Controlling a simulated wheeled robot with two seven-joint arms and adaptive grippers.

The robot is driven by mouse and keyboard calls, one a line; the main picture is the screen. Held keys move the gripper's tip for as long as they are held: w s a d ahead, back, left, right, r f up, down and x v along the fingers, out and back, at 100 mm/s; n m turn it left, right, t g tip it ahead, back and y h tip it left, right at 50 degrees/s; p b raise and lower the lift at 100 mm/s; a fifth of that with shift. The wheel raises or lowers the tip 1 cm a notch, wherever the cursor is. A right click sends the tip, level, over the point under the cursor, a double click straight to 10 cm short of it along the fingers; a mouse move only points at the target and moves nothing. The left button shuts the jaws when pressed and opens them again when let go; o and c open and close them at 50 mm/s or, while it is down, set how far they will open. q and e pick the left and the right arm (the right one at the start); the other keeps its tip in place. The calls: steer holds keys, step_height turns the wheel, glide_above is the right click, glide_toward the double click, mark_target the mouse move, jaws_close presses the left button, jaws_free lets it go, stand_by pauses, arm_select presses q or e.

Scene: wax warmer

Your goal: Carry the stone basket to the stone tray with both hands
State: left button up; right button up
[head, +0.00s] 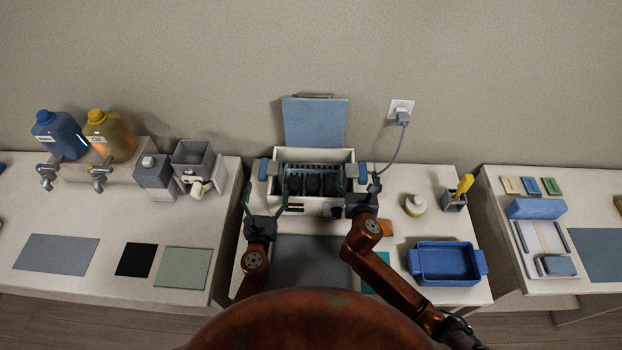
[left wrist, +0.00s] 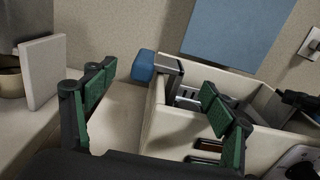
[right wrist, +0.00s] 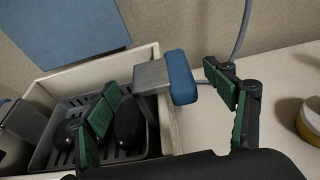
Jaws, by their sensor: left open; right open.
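The stone basket (head: 313,168) is a dark grey slotted basket with several dark stones (head: 313,186), sitting inside a cream warmer box (head: 350,157). Its blue-ended handles stick out over the box's left (head: 263,170) and right (head: 363,172) sides. My left gripper (head: 266,188) is open, fingers apart on either side of the left handle, which shows beyond them in the left wrist view (left wrist: 143,66). My right gripper (head: 358,187) is open around the right handle's line; that handle shows between its fingers in the right wrist view (right wrist: 180,77). A blue tray (head: 446,282) stands at the front right.
The warmer's blue lid (head: 314,122) stands up behind it. A cord runs from the box to a wall plug (head: 403,118). A grey mat (head: 308,260) lies in front. A white-and-yellow jar (head: 415,205) and a grey holder (head: 453,200) stand behind the tray.

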mark_target(269, 175)
arm_select(q)
steer(key=w, duration=0.6)
steer(key=shift+d, duration=0.2)
arm_select(e)
steer(key=x, duration=0.3)
steer(key=shift+f, duration=0.1)
arm_select(q)
steer(key=shift+w, duration=0.55)
arm_select(e)
steer(key=shift+w, duration=0.3)
arm_select(q)
steer(key=shift+w, duration=0.2)
arm_select(e)
steer(key=shift+w, duration=0.1)
steer(key=shift+d+f, duration=0.1)
arm_select(q)
steer(key=shift+c, duration=0.4)
arm_select(e)
steer(key=shift+c, duration=0.4)
arm_select(q)
steer(key=shift+c, duration=0.8)
arm_select(e)
steer(key=shift+c, duration=0.8)
arm_select(q)
steer(key=c, duration=1.3)
arm_select(e)
steer(key=c, duration=1.3)
arm_select(q)
steer(key=shift+r, duration=0.15)
